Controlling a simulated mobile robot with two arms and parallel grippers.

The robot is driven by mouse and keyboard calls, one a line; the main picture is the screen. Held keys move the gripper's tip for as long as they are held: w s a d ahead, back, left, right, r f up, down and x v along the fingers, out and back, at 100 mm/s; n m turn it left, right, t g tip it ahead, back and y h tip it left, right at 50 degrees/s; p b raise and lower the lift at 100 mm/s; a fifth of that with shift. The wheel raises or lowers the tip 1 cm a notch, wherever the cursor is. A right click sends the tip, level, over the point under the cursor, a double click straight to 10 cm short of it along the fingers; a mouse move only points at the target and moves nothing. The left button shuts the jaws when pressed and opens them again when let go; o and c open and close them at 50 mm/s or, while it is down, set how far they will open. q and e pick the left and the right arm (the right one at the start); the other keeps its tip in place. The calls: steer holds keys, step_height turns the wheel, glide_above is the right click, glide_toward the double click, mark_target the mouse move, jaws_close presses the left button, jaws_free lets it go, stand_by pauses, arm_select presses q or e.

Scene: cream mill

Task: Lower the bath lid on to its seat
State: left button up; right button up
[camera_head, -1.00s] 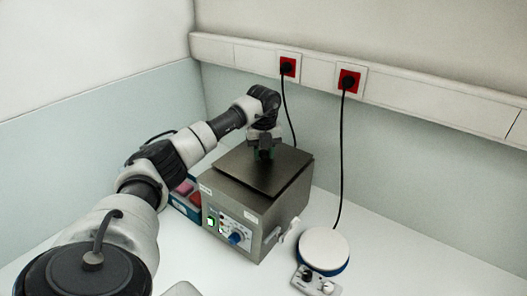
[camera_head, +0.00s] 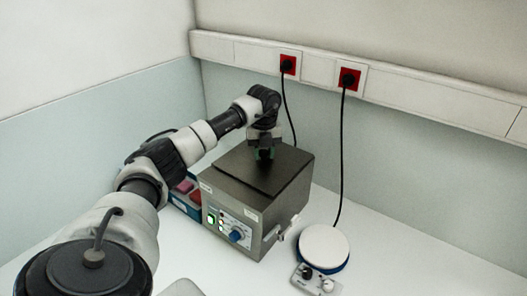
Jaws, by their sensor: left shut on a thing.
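The bath (camera_head: 239,213) is a grey metal box with a front panel that has a lit green switch and a blue knob. Its dark flat lid (camera_head: 285,178) lies over the top of the box and looks level. A small gap under the lid cannot be ruled out from this angle. My left gripper (camera_head: 265,157) reaches in from the upper left and points down at the middle of the lid. It is shut on the lid's handle, which is mostly hidden by the fingers. My right gripper is not in view.
A hotplate with a round white top (camera_head: 324,247) stands to the right of the bath. A blue box with pink contents (camera_head: 186,192) sits on the left, partly behind my arm. Black cables hang from two red sockets (camera_head: 348,79). The bench at the front right is clear.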

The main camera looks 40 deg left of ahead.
arm_select(q)
steer(key=shift+f, duration=0.15)
steer(key=o, duration=1.4)
steer(key=shift+o, duration=0.2)
steer(key=shift+r+p, duration=1.3)
steer(key=shift+r, duration=0.2)
steer(key=shift+r+p, duration=1.3)
steer(key=shift+r, duration=0.2)
